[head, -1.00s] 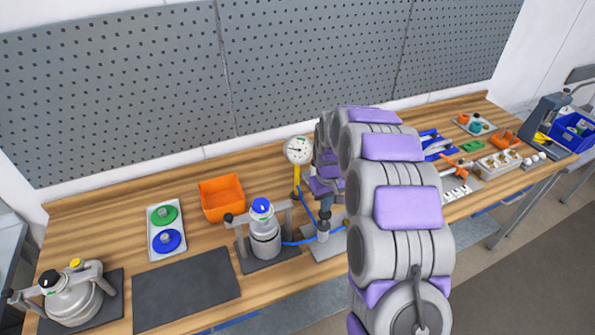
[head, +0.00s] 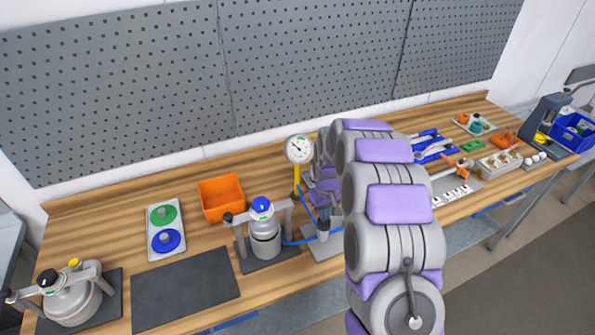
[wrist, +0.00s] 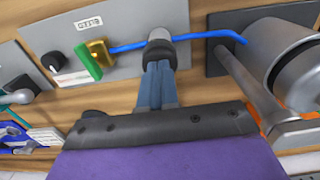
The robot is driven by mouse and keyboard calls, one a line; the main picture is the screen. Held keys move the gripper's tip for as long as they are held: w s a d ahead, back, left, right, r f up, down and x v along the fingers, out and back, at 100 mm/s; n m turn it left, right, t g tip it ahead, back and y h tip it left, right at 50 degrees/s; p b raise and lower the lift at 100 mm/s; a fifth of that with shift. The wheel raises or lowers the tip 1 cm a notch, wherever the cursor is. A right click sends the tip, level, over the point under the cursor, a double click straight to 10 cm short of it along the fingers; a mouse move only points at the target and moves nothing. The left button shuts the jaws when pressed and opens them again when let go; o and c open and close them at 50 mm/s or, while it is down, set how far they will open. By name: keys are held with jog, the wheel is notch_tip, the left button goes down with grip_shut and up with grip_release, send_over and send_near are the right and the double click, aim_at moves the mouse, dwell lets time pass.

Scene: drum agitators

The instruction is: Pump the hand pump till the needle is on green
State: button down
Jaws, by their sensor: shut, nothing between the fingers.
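The hand pump (head: 323,238) stands on a grey plate (head: 325,250) at the front of the bench, a blue hose running from it to the left. In the wrist view its dark round top (wrist: 159,36) shows just beyond my fingertips. My gripper (wrist: 158,72) is shut and empty, its fingers together at the pump; whether they touch it I cannot tell. The white dial gauge (head: 299,149) stands on a yellow stem behind the pump. Its dark needle slants to the upper left; I cannot make out a green band.
A metal canister (head: 265,238) with a blue cap stands left of the pump. Beside it are an orange bin (head: 222,197), a tray (head: 152,250) with green and blue discs, and a dark mat (head: 186,290). A brass fitting with a green tag (wrist: 88,60) is near the pump.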

jog(key=shift+r+p, duration=0.7)
jog(key=shift+r, duration=1.9)
dwell(0.8)
dwell(0.4)
jog(key=shift+s+f, duration=0.1)
jog(key=shift+f, duration=2.6)
jog(key=shift+r+p, duration=0.4)
jog(key=shift+r, duration=2.35)
